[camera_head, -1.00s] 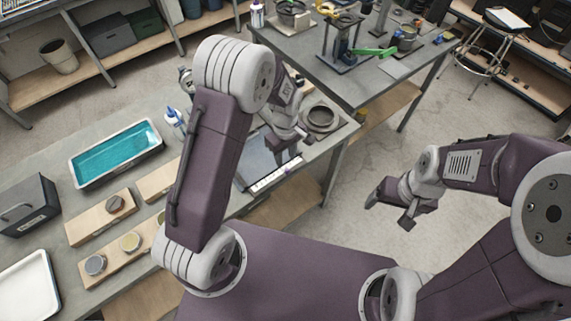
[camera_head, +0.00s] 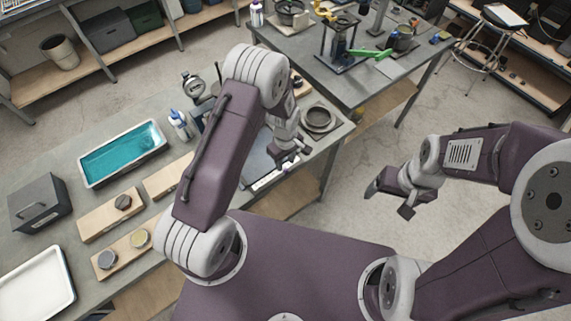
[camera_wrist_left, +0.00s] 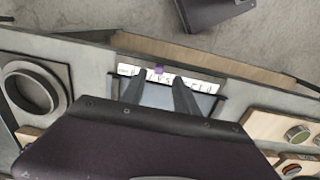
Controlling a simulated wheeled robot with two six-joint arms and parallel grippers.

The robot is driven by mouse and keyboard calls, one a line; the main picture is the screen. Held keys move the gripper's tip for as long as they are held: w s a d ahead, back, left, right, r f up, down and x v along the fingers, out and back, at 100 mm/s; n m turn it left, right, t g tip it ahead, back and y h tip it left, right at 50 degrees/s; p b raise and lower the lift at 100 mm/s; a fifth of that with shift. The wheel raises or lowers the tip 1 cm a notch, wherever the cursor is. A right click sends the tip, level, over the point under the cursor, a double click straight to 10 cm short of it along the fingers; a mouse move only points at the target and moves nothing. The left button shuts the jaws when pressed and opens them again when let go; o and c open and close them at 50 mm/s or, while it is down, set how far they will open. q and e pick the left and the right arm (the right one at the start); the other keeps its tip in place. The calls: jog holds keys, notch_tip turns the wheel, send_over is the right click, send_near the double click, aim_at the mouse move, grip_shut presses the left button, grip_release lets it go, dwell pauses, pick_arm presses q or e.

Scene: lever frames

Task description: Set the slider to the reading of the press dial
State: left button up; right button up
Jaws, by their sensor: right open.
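The slider is a white marked strip (camera_head: 272,178) on the near edge of a grey panel (camera_head: 258,158). In the left wrist view the strip (camera_wrist_left: 190,79) carries a small purple knob (camera_wrist_left: 160,70). My left gripper (camera_head: 287,160) is over the panel by the strip. In the wrist view its fingers (camera_wrist_left: 158,82) are apart, with the knob just beyond the gap, not gripped. A round dial (camera_head: 193,85), likely the press dial, stands behind my left arm; its reading is too small to tell. My right gripper (camera_head: 388,198) is open and empty over the floor.
A round dark ring-shaped part (camera_head: 319,119) sits right of the panel. A teal-filled tray (camera_head: 83,170), wooden blocks with knobs (camera_head: 110,216), a bottle (camera_head: 179,122) and a dark box (camera_head: 38,203) are on the bench to the left. Another table (camera_head: 315,75) stands behind.

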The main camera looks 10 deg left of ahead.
aim_at(286, 169)
pick_arm(q)
notch_tip(286, 169, down, 4)
jog(key=shift+w+f+p, duration=0.1)
jog(key=shift+f+p, duration=0.05)
jog(key=shift+p, duration=0.2)
grip_shut()
dwell(1.2)
